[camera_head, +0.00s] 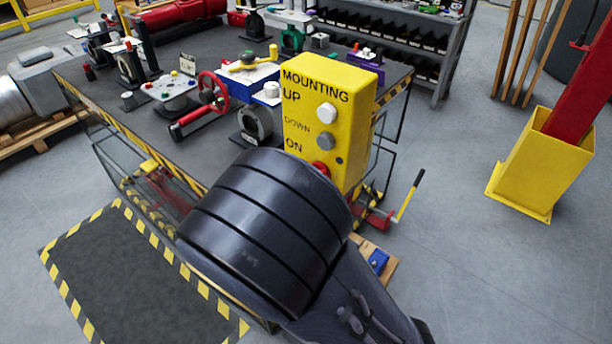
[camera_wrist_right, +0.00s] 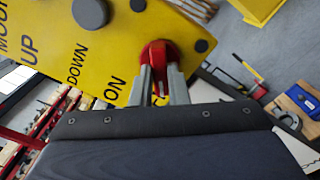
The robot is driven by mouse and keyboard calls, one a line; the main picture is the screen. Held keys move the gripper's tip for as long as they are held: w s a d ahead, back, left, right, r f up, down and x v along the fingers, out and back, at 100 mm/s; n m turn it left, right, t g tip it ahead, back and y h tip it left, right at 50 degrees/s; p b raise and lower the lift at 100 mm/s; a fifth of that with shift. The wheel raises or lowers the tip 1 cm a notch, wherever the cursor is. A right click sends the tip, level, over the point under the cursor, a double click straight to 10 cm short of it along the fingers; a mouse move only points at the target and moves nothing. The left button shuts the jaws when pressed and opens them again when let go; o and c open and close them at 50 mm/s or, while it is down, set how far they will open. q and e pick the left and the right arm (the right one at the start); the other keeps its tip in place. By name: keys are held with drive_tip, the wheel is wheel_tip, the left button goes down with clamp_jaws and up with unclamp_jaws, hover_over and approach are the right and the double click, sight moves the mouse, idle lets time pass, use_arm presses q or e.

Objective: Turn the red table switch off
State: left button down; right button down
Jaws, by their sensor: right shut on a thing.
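The yellow control box (camera_head: 350,100) stands at the near right corner of the workbench, lettered MOUNTING, UP, DOWN and ON. The red switch (camera_head: 321,169) is low on its front face beside the word ON, partly covered by my right arm in the head view. In the right wrist view the red switch (camera_wrist_right: 158,52) sits between the two grey fingers of my right gripper (camera_wrist_right: 158,78), which is shut on it. The box (camera_wrist_right: 75,40) fills the upper left of that view. My right fingers are hidden in the head view. My left gripper is not in view.
The workbench (camera_head: 200,55) carries valves, a red handwheel (camera_head: 213,90) and several small fixtures behind the box. A yellow bin (camera_head: 540,165) with a red post stands at the right. A striped floor mat (camera_head: 130,270) lies at the lower left.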

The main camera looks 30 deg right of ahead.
drive_tip(key=shift+n, duration=0.6)
drive_tip(key=shift+f, duration=0.1)
drive_tip(key=c, duration=1.4)
unclamp_jaws()
drive_tip(key=b+v, duration=0.1)
drive_tip(key=v, duration=0.7)
drive_tip(key=shift+b, duration=0.35)
